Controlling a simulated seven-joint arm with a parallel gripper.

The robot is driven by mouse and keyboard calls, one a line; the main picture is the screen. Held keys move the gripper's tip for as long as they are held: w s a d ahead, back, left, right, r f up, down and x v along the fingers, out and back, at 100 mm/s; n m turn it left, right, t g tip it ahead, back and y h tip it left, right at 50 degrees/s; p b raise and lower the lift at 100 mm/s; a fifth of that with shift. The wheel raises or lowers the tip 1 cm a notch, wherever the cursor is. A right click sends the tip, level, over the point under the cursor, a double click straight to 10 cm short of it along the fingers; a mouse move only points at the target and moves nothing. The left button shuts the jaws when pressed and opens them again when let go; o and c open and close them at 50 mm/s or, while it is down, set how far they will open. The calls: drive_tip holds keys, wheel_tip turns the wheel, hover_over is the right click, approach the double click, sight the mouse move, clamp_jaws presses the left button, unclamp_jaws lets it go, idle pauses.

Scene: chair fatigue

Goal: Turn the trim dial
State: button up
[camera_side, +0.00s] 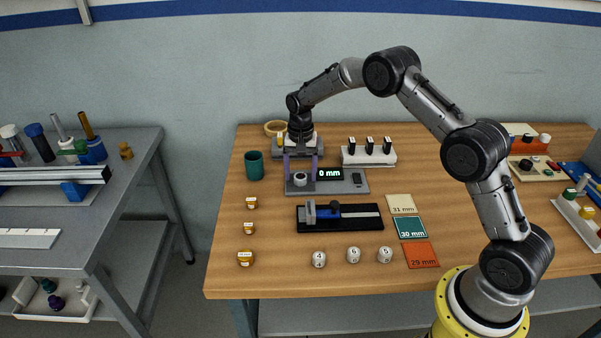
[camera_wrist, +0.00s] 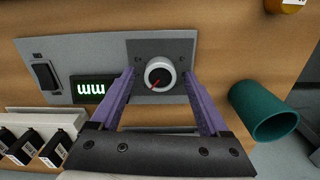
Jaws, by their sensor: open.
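The trim dial (camera_wrist: 160,73) is a round knob with a white rim, a dark face and a red pointer line, which points to the lower left in the wrist view. It stands on a grey plate and also shows in the side view (camera_side: 300,179). My gripper (camera_wrist: 160,76) is open, with one purple finger on each side of the dial. Whether the fingers touch it I cannot tell. In the side view my gripper (camera_side: 301,160) is just above the dial, pointing down.
A rocker switch (camera_wrist: 45,75) sits beyond the display. A teal cup (camera_side: 254,166) stands left of the dial in the side view. A white block with black-topped pieces (camera_side: 368,158) is behind right. A black fixture with a blue part (camera_side: 340,224) lies in front.

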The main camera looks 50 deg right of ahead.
wheel_tip(320, 180, up, 14)
idle(0.4)
drive_tip(key=shift+f, duration=0.1)
wheel_tip(320, 180, up, 13)
drive_tip(key=t, duration=0.2)
hover_over(300, 176)
drive_tip(key=s+a, duration=0.3)
drive_tip(key=s, duration=0.1)
drive_tip(key=s+a+r+n+t, duration=0.25)
drive_tip(key=s+r, duration=0.55)
drive_tip(key=s, duration=0.4)
drive_tip(key=s+a+f+n+t, duration=0.1)
drive_tip(key=s+a+n, duration=0.15)
drive_tip(key=s, duration=1.15)
drive_tip(key=s+f+n, duration=0.5)
drive_tip(key=s+f, duration=0.2)
drive_tip(key=f, duration=0.2)
drive_tip(key=shift+s, duration=0.4)
